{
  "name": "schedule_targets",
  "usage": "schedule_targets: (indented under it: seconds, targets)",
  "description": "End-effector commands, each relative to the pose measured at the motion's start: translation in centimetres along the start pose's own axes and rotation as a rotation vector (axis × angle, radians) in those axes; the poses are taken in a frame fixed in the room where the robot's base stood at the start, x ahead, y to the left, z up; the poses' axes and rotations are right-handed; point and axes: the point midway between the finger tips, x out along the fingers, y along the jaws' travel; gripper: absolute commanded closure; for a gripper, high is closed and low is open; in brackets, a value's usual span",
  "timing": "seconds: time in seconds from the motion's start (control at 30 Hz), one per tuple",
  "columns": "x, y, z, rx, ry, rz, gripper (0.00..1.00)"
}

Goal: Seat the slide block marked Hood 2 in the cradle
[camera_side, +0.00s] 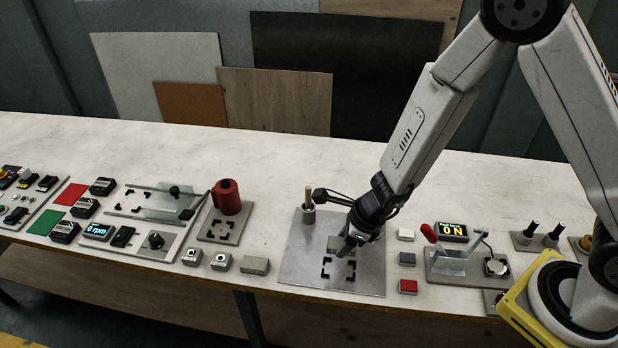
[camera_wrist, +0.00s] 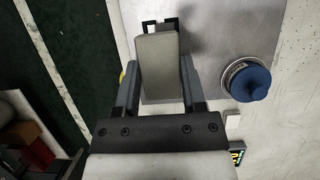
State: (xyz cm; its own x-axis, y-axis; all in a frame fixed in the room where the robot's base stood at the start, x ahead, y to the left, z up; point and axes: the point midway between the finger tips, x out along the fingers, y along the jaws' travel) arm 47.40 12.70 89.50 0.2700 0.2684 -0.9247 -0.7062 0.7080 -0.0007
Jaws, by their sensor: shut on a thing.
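My gripper (camera_side: 346,248) is over the metal plate at the middle of the table in the side view. In the wrist view my gripper (camera_wrist: 160,62) is shut on a plain grey-beige block (camera_wrist: 162,80), which lies between its two fingers. The block also shows in the side view (camera_side: 334,242), partly hidden by my gripper. No marking on it can be read. Black corner brackets (camera_side: 338,269) on the plate frame a bare square just in front of my gripper. Some of the brackets show past the block's far end in the wrist view (camera_wrist: 172,22). Whether the block touches the plate is unclear.
Small coloured blocks (camera_side: 408,286) and a device with an ON display (camera_side: 453,232) are to the right. A red can (camera_side: 228,196) stands left.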

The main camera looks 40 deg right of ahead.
Motion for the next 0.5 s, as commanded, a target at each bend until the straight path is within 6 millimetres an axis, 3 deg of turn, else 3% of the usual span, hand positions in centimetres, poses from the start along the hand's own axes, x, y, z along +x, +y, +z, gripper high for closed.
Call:
schedule_targets:
  seconds: [0.5]
  targets:
    - [3.4,0.0,-1.4,0.001,0.001,0.002,1.0]
